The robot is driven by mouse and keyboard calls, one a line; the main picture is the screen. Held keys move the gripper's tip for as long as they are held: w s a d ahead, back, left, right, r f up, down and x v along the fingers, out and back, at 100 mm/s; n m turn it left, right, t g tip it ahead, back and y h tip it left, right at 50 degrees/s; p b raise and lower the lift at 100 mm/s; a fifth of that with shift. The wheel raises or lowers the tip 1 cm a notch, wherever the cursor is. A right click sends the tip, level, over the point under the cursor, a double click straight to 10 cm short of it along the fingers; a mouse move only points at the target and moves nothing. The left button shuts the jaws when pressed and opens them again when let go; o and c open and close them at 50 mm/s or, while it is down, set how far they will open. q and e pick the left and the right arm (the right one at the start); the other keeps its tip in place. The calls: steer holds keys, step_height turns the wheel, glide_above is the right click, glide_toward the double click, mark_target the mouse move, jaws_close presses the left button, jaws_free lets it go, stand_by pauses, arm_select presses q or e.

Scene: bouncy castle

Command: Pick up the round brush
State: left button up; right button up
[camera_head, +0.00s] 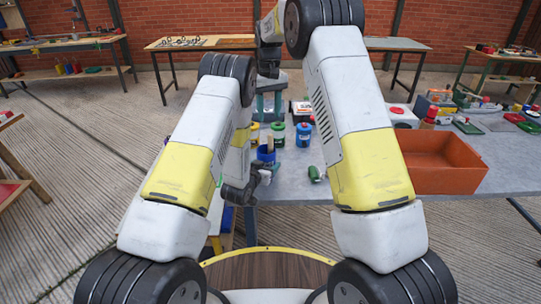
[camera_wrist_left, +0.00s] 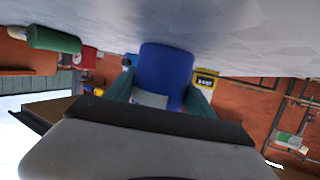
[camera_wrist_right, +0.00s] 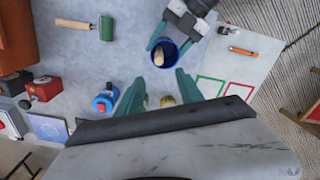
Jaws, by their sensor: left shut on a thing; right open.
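A blue cup (camera_head: 266,155) stands on the grey table, with a tan wooden handle (camera_head: 270,143), apparently the round brush, sticking up from it. The right wrist view shows the blue cup (camera_wrist_right: 166,53) from above, with the light handle (camera_wrist_right: 163,55) inside; the bristles are hidden. My left gripper (camera_head: 258,172) is shut on the blue cup from the side, and the left wrist view shows the cup (camera_wrist_left: 165,72) between its teal fingers. My right gripper (camera_head: 270,104) is open and empty above the table, beyond the cup in the head view, fingers pointing down.
A green roller (camera_wrist_right: 105,28) lies nearby. An orange bin (camera_head: 440,165) is at the right. A white sheet (camera_wrist_right: 228,85) with coloured outlines lies beside the cup.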

mark_target(270, 142)
step_height(270, 142, down, 6)
steer(key=shift+f, duration=0.1)
steer(key=f, duration=0.3)
steer(key=s+f, duration=0.1)
steer(key=f, duration=0.1)
steer(key=shift+d+f, duration=0.2)
steer(key=shift+f, duration=0.1)
steer(key=shift+w, duration=0.1)
jaws_close()
stand_by(1.1)
